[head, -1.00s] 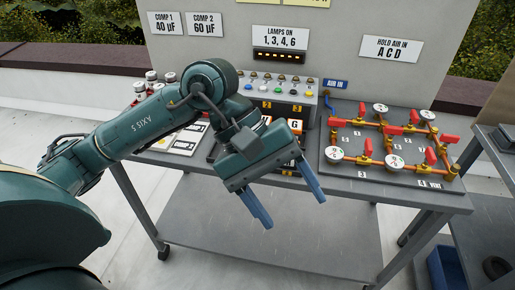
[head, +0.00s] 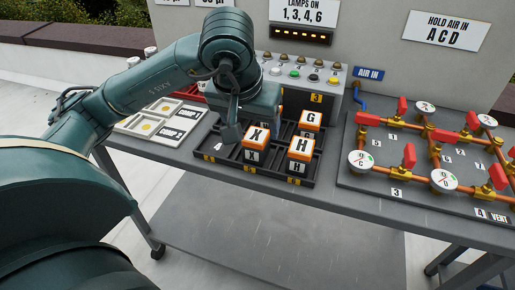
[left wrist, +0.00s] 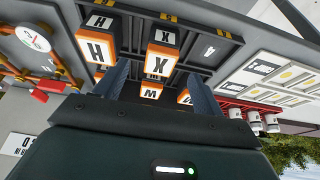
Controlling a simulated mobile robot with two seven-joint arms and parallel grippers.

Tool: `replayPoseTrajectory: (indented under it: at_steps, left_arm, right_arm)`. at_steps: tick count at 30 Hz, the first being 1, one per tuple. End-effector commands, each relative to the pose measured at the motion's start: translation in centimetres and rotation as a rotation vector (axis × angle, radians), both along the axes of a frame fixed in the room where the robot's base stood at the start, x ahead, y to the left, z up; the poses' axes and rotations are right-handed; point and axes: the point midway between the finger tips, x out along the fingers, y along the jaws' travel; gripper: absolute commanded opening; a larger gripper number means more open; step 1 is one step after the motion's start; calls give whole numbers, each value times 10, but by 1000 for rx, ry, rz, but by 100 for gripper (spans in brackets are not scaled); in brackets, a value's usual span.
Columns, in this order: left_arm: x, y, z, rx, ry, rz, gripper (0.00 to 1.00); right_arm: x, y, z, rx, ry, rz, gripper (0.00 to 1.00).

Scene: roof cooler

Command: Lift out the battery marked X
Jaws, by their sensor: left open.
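The battery marked X (head: 255,141), an orange and white block, stands in a black compartmented tray (head: 222,152). In the left wrist view the X battery (left wrist: 162,50) shows between the fingers' directions, a little beyond the tips. My left gripper (left wrist: 158,76) is open, one blue finger on each side, with nothing held. In the head view the left gripper (head: 240,128) hangs just behind and left of the X battery, its fingers mostly hidden. I cannot tell whether they touch it. My right gripper is in neither view.
Battery H (head: 300,147) stands close right of X, and battery G (head: 310,119) behind. A battery marked M (left wrist: 150,91) shows in the wrist view. A lamp panel (head: 310,82) rises behind the tray.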

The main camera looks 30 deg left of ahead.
Motion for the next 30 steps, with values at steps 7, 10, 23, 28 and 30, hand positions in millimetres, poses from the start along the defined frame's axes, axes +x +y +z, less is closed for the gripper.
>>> replayPoseTrajectory:
  at_steps: [7, 10, 23, 28, 30]
  left_arm:
    - [9, 2, -23, -2, 1, 1, 69]
    - [13, 4, -31, -2, 3, 3, 69]
    - [31, 10, -70, -2, 0, -1, 69]
    - [31, 10, -69, -2, 0, -1, 67]
    - [31, 10, -69, -2, 0, -1, 62]
  right_arm:
    - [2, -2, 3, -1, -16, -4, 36]
    - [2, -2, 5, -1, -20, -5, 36]
    - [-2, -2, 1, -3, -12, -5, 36]
    - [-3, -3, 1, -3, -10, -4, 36]
    - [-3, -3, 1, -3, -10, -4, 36]
